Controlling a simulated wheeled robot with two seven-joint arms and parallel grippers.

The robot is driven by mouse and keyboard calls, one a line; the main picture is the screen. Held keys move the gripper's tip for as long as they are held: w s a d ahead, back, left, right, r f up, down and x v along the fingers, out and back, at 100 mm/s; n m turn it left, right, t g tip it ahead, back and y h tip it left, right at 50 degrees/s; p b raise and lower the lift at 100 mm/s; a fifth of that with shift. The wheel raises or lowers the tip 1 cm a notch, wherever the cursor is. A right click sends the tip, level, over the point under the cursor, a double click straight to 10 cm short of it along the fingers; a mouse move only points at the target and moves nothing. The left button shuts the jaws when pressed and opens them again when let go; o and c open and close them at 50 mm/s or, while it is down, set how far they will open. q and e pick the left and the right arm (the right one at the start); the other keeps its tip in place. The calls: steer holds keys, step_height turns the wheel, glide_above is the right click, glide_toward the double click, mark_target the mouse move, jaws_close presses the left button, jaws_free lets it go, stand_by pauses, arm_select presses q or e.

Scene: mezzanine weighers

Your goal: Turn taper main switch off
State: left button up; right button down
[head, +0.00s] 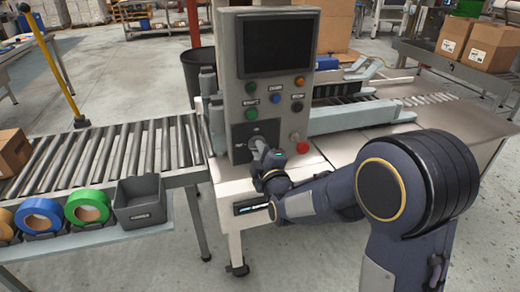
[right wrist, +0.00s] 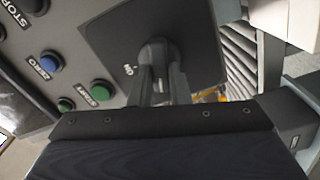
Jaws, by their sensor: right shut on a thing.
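The taper's grey control panel (head: 270,75) stands at the centre of the head view. Its main switch is a dark rotary knob (right wrist: 157,50) on a black square plate (head: 241,135) low on the panel. In the right wrist view the black plate (right wrist: 200,45) has a small label reading like ON left of the knob. My right gripper (head: 260,148) reaches the switch from the front; its fingers (right wrist: 160,88) are shut on the knob. In the head view the gripper mostly hides the knob. My left gripper is not in view.
A red stop button (head: 298,142) sits right of the switch. Coloured buttons (head: 276,98) and a dark screen (head: 275,46) are above. A roller conveyor (head: 120,150) runs left, with tape rolls (head: 88,206) and a grey bin (head: 140,200) along its front edge.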

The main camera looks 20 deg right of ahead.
steer(key=shift+f+n+p, duration=0.15)
steer(key=shift+n+p, duration=0.2)
steer(key=shift+n, duration=1.35)
steer(key=c, duration=1.4)
jaws_free()
steer(key=shift+o, duration=0.2)
steer(key=shift+s, duration=0.1)
steer(key=s, duration=0.7)
steer(key=shift+s+d, duration=0.15)
steer(key=shift+s, duration=0.2)
